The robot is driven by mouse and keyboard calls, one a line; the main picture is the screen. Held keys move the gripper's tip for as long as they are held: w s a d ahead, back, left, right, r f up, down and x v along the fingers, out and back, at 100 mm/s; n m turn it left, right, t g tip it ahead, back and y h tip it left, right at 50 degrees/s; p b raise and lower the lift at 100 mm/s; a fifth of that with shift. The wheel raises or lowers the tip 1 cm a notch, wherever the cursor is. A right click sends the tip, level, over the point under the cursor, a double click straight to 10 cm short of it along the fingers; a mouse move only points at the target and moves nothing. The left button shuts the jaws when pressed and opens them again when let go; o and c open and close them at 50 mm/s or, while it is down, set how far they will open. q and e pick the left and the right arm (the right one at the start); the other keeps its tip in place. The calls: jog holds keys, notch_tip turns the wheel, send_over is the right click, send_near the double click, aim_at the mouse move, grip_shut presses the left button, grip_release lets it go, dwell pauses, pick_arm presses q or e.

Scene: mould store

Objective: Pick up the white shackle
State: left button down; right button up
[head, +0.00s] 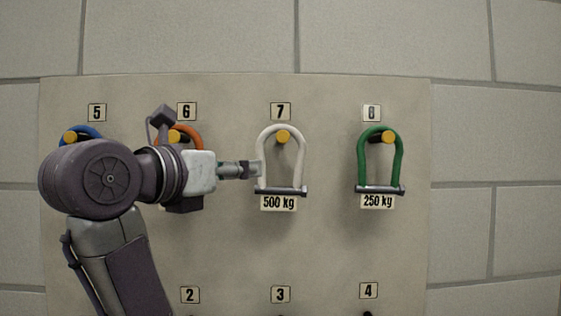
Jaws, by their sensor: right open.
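The white shackle (299,160) hangs upright on a yellow peg (283,137) under the number 7 plate, with its grey pin across the bottom. My right gripper (257,169) is at the left leg of the white shackle, level with its middle, and points right. It is open; whether a finger touches the leg or lies around it cannot be told. My left gripper is not in view.
A green shackle (362,160) hangs to the right under number 8. An orange shackle (193,133) and a blue shackle (89,131) hang to the left, partly hidden by my arm. A 500 kg label (279,203) sits below the white shackle.

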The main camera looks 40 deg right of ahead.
aim_at(263, 161)
jog(key=d+p, duration=0.1)
jog(key=w+d+r+p, duration=0.1)
jog(key=d, duration=0.1)
jog(key=w+d+p, duration=0.1)
jog(key=d, duration=0.1)
jog(key=shift+r+p, duration=0.2)
jog(key=shift+p, duration=0.2)
jog(key=shift+w+d+f+p, duration=0.15)
jog(key=shift+d, duration=0.4)
jog(key=shift+w+d+f+p, duration=0.15)
jog(key=shift+d, duration=0.4)
jog(key=shift+d+f, duration=0.15)
jog(key=shift+d, duration=0.1)
jog(key=shift+a, duration=0.3)
jog(key=shift+c, duration=1)
grip_shut()
